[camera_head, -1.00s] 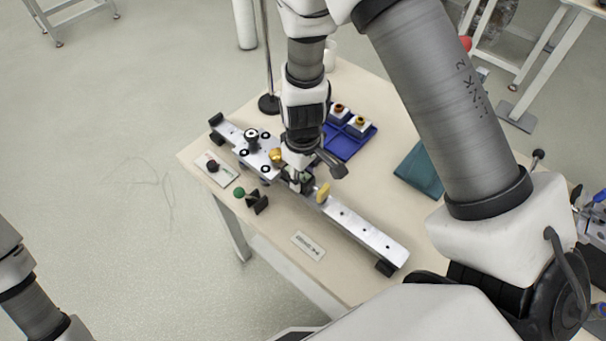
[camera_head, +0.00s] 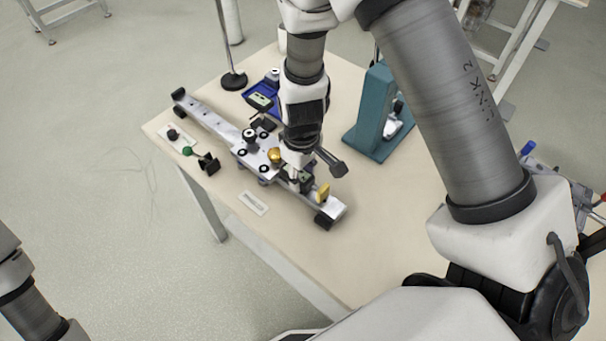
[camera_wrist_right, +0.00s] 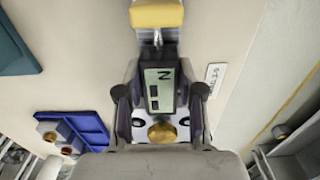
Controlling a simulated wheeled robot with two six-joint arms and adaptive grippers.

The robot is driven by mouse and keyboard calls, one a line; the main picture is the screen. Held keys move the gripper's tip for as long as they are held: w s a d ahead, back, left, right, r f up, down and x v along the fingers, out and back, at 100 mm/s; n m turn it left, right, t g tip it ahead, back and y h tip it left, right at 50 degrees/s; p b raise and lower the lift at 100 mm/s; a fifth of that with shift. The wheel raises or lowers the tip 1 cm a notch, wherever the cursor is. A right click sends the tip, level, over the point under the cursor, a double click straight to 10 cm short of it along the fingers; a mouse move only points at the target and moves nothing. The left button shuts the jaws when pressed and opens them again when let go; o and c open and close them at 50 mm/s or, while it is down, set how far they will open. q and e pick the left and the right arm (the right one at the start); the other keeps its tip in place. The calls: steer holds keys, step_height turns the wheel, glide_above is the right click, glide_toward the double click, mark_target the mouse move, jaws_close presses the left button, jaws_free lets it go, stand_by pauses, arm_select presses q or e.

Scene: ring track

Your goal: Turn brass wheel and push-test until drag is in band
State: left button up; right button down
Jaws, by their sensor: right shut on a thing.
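My right gripper (camera_head: 297,178) is shut on a dark force gauge (camera_wrist_right: 159,88) with a pale display marked N, low over the rail (camera_head: 205,117). A yellow block (camera_head: 322,192) sits at the gauge's outer end; it also shows in the right wrist view (camera_wrist_right: 157,14). The silver carriage (camera_head: 257,157) with black knobs stands on the rail, towards its right end. The brass wheel (camera_head: 274,154) is on the carriage beside the gripper and shows below the gauge in the right wrist view (camera_wrist_right: 162,133). Whether gauge and carriage touch is hidden. My left gripper is out of view.
A blue tray (camera_head: 254,104) with small parts and a pole base (camera_head: 233,81) are behind the rail. A green knob (camera_head: 187,151) and a label card (camera_head: 254,202) lie in front.

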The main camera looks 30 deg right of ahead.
steer(key=shift+s+f, duration=0.1)
steer(key=shift+f, duration=0.05)
steer(key=c, duration=0.7)
jaws_free()
steer(key=shift+w+a, duration=0.1)
steer(key=shift+w, duration=0.15)
step_height(320, 180, up, 12)
